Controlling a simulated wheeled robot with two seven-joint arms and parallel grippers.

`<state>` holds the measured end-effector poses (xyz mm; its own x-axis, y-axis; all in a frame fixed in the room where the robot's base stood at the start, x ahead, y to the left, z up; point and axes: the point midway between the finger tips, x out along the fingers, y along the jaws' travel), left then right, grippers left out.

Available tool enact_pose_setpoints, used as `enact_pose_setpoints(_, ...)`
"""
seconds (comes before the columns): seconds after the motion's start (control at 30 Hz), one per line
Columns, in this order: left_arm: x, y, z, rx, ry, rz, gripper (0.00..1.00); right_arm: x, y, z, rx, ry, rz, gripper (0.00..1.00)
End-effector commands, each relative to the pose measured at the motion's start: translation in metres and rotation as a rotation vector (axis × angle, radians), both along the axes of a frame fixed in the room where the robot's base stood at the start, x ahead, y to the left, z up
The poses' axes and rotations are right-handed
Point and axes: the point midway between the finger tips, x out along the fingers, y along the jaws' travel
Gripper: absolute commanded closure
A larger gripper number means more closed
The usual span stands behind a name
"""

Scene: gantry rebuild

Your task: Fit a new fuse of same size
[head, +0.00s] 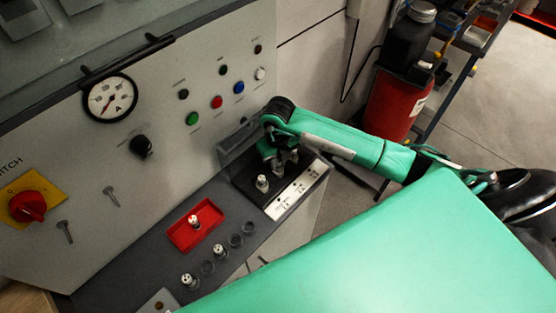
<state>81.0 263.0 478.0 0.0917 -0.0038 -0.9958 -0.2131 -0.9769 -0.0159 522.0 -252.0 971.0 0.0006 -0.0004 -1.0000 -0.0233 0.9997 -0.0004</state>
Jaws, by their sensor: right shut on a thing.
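My right gripper (282,166) points down over the black fuse box (238,185) on the ledge. It is shut on what looks like a fuse, mostly hidden by the fingers. A pale-capped fuse (262,182) stands in the box just left of the gripper. White label strips (297,189) run along the box's front. A red tray (180,237) on the ledge holds another fuse (194,221). In front is a row of round holders: fuse caps show at two (217,250) (188,280), while others (236,240) look empty. My left gripper is not in view.
The panel behind has a dial gauge (110,97), coloured buttons (216,102), a black knob (141,146) and a red rotary switch (28,206). The ledge between tray and box is clear.

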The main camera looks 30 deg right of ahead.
Motion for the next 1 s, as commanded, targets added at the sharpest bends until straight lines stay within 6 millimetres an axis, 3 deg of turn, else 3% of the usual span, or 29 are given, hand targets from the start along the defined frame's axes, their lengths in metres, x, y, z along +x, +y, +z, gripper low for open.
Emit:
enact_pose_setpoints(0.5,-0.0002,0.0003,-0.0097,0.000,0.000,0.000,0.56,0.0002,-0.0003,-0.0113,0.000,0.000,-0.001,1.00)
enact_pose_setpoints(0.53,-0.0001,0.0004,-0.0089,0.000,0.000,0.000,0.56,0.0002,-0.0002,-0.0105,0.000,0.000,-0.001,0.77)
enact_pose_setpoints(0.57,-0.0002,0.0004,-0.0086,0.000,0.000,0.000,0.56,0.0002,-0.0002,-0.0102,0.000,0.000,-0.001,0.72)
enact_pose_setpoints(1.0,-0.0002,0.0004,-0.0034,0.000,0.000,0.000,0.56,0.0002,-0.0003,-0.0028,0.000,0.000,0.000,0.72)
